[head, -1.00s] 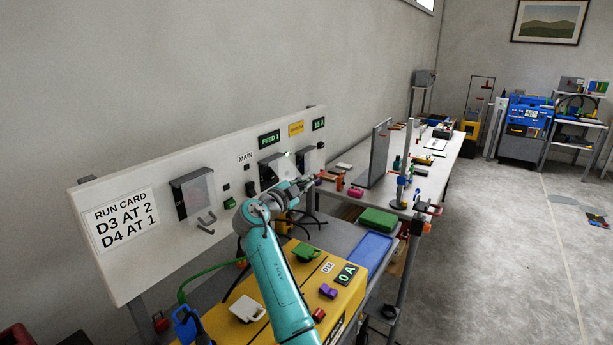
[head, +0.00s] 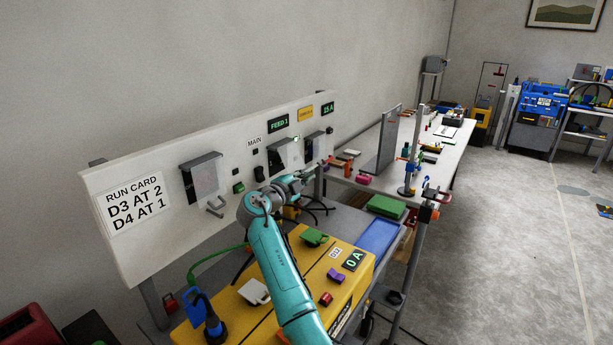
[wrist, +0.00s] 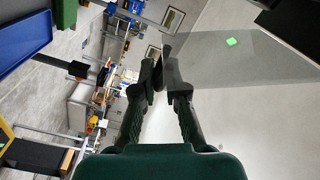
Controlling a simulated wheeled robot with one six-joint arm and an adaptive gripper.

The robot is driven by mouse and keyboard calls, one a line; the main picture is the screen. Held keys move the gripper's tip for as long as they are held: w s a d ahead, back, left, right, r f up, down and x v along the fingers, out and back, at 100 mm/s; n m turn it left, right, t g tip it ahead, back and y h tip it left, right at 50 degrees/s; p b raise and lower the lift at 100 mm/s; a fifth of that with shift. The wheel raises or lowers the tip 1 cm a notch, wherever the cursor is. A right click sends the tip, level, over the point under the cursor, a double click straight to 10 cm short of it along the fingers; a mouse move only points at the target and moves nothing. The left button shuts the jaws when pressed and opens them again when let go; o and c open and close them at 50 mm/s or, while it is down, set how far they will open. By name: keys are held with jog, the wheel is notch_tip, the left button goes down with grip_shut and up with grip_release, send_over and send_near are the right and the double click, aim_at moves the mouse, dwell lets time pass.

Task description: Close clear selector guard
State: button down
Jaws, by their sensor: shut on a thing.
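A clear guard (wrist: 235,62) shows in the wrist view as a see-through grey sheet reaching right from my fingertips. My gripper (wrist: 166,74) is shut on its edge, and the fingers hide the gripped part. A small green light shows through the sheet. In the head view my gripper (head: 314,174) is at the right end of the white panel, just below the rightmost hooded guard (head: 315,147). That guard hangs below its dark hood. How far it stands off the panel, and the selector behind it, cannot be told.
The white panel (head: 135,255) carries two more hooded guards, at left (head: 203,178) and middle (head: 284,155). Below is a yellow case (head: 262,318) with coloured parts. A bench (head: 455,150) with an upright grey plate (head: 388,140) stands to the right. Open floor lies farther right.

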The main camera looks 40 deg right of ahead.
jog(key=shift+f, duration=0.3)
jog(key=c, duration=1.3)
grip_release()
jog(key=shift+r, duration=0.1)
jog(key=v, duration=1.2)
